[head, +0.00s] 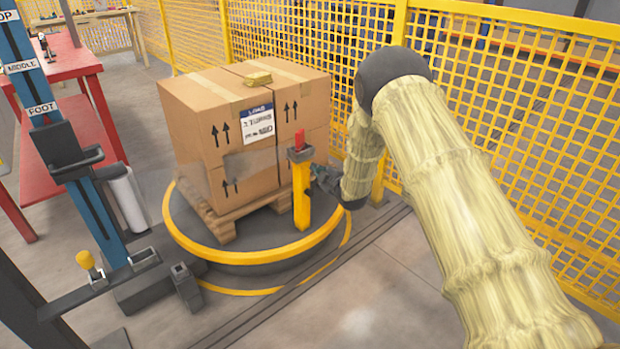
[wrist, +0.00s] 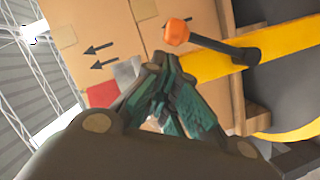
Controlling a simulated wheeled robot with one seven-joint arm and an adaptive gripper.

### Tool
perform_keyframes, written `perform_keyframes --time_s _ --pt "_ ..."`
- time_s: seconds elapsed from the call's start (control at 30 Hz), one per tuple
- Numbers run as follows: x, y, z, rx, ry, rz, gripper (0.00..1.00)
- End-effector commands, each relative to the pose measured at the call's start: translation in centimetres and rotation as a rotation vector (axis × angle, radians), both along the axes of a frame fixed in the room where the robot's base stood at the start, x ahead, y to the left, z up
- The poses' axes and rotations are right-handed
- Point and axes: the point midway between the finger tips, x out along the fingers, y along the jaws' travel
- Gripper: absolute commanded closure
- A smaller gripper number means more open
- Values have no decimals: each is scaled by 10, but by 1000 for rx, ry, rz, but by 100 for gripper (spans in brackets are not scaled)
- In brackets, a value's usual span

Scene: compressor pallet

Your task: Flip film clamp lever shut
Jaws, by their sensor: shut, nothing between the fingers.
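The film clamp is a yellow post (head: 301,205) with a grey head and red top (head: 299,139), standing upright in front of the boxes. In the wrist view the post (wrist: 285,45) lies across the right, with a dark lever (wrist: 222,46) pivoted on it and ending in an orange knob (wrist: 176,32). The lever slants away from the post toward its top end. My gripper (wrist: 160,62) is shut and empty, its tips just below the knob in that view and seemingly apart from it. In the head view my gripper (head: 322,180) is right beside the post, partly hidden.
Stacked cartons (head: 205,110) stand on a wooden pallet (head: 232,218) on a round turntable (head: 240,256). A yellow mesh fence (head: 500,75) runs close behind my arm. A blue mast (head: 93,215) and red table (head: 75,62) are at left. Open floor lies in front.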

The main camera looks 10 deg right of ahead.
Motion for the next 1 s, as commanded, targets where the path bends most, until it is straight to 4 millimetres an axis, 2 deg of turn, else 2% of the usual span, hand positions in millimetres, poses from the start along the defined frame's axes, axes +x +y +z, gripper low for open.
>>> perform_keyframes --time_s 0.03,0.13,0.5,0.77,0.87,0.97,1.0 --pt "-4 3 10 -1 1 1 100" --pt "-14 9 21 -1 1 2 100" --pt "-76 -5 29 -1 2 8 100" --pt "-102 -15 33 -1 0 7 100" --pt "-108 -18 30 4 11 1 100" --pt "-123 -22 10 30 62 -22 100" --pt "-132 -24 -2 47 97 -38 100"
